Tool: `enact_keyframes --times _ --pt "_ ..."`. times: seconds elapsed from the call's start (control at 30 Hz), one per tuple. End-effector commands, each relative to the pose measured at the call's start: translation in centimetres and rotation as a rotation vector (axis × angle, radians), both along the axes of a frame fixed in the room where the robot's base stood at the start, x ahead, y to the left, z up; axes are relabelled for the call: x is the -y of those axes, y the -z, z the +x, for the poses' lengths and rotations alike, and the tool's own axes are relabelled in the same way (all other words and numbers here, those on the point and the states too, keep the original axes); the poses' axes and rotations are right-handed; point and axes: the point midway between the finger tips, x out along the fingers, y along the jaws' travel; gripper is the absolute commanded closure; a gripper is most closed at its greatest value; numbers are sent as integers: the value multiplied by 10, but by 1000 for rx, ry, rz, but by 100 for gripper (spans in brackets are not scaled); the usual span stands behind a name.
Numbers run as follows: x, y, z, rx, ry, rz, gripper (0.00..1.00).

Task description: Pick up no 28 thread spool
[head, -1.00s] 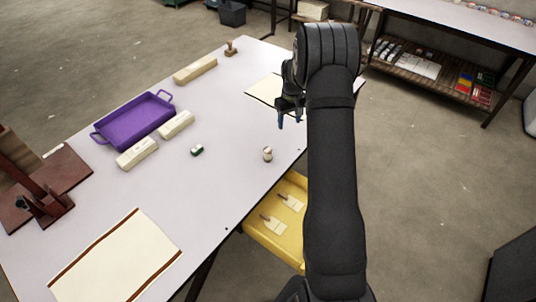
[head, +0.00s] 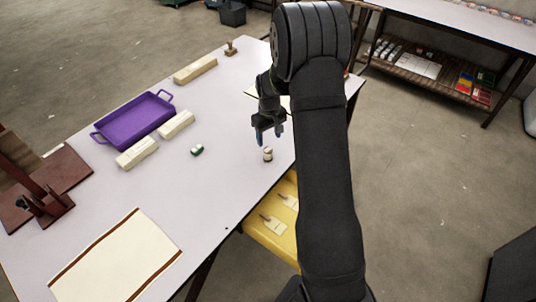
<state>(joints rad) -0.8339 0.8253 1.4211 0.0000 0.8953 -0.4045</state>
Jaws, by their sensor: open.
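Two small spools lie on the white table (head: 215,185). One is a dark green spool (head: 197,150) with pale ends, lying near the middle. The other is a pale, cream-coloured spool (head: 268,154), standing near the table's right edge. Any number on them is too small to read, so I cannot tell which is no 28. My gripper (head: 268,141) is open and points down, just above or behind the cream spool in the picture. The gap between them is hard to judge. Nothing shows between its fingers.
A purple tray (head: 135,120) and cream blocks (head: 137,153) stand left of the spools. A cream cloth with brown edges (head: 115,258) lies at the front. A yellow drawer (head: 270,236) sits below the table edge. The table around the green spool is clear.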

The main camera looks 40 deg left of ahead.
Motion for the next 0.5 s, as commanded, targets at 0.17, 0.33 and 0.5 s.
enact_keyframes --times 0.17,0.33,0.5 --pt "0 32 0 -2 0 -2 42" --pt "0 42 0 0 0 0 42" --pt "-1 54 0 -2 0 -2 42"
